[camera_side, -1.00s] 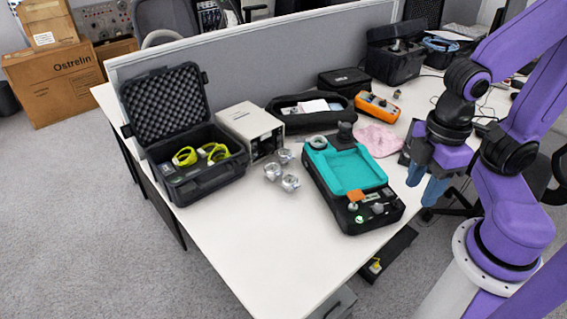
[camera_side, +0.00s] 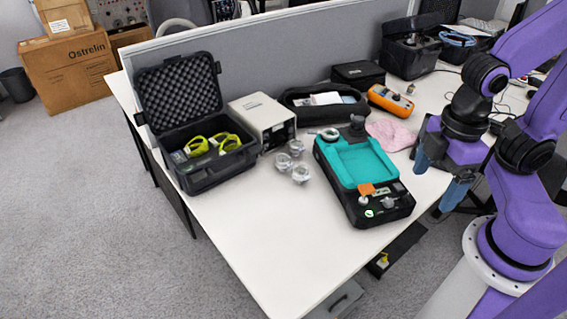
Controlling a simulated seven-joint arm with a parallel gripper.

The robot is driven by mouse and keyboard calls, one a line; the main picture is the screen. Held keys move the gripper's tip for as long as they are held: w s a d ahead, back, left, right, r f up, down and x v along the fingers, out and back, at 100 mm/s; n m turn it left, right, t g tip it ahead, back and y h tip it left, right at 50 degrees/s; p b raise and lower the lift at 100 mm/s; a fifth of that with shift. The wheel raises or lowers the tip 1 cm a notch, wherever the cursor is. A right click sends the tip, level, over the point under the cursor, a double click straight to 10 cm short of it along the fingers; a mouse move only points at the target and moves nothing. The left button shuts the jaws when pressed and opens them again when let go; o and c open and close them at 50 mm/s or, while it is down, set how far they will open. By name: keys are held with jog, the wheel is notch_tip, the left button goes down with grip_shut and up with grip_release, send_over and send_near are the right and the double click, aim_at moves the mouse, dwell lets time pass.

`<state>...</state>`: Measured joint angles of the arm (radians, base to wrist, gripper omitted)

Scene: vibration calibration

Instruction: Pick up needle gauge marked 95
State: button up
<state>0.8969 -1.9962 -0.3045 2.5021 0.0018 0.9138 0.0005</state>
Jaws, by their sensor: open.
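Three small round silver gauges stand close together on the white table, left of the black-and-teal case: a back one (camera_side: 296,147), a left one (camera_side: 283,161) and a front one (camera_side: 300,174). Their markings are too small to read, so I cannot tell which is 95. My gripper (camera_side: 438,178) is at the right, beyond the right side of the teal case. Its two blue fingers are apart and point down, with nothing between them. It is well away from the gauges.
The black case with a teal tray (camera_side: 357,165) lies between my gripper and the gauges. An open foam-lined case (camera_side: 213,177) with yellow-green goggles (camera_side: 197,146), a beige box instrument (camera_side: 262,112) and a pink cloth (camera_side: 391,135) stand around. The front table is clear.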

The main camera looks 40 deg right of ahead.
jog(key=w+a+m+t, duration=0.1)
jog(key=w+a+m, duration=0.4)
jog(key=w, duration=0.7)
jog(key=m+t+h, duration=0.2)
jog(key=m+h, duration=0.1)
jog(key=m, duration=1.2)
send_over(283, 159)
jog(key=s+a, duration=0.4)
jog(key=s, duration=0.1)
notch_tip(283, 159, down, 14)
jog(key=x, duration=1.1)
jog(key=shift+w+d, duration=0.25)
jog(key=shift+w, duration=0.1)
jog(key=shift+x, duration=2.8)
jog(key=c, duration=1.2)
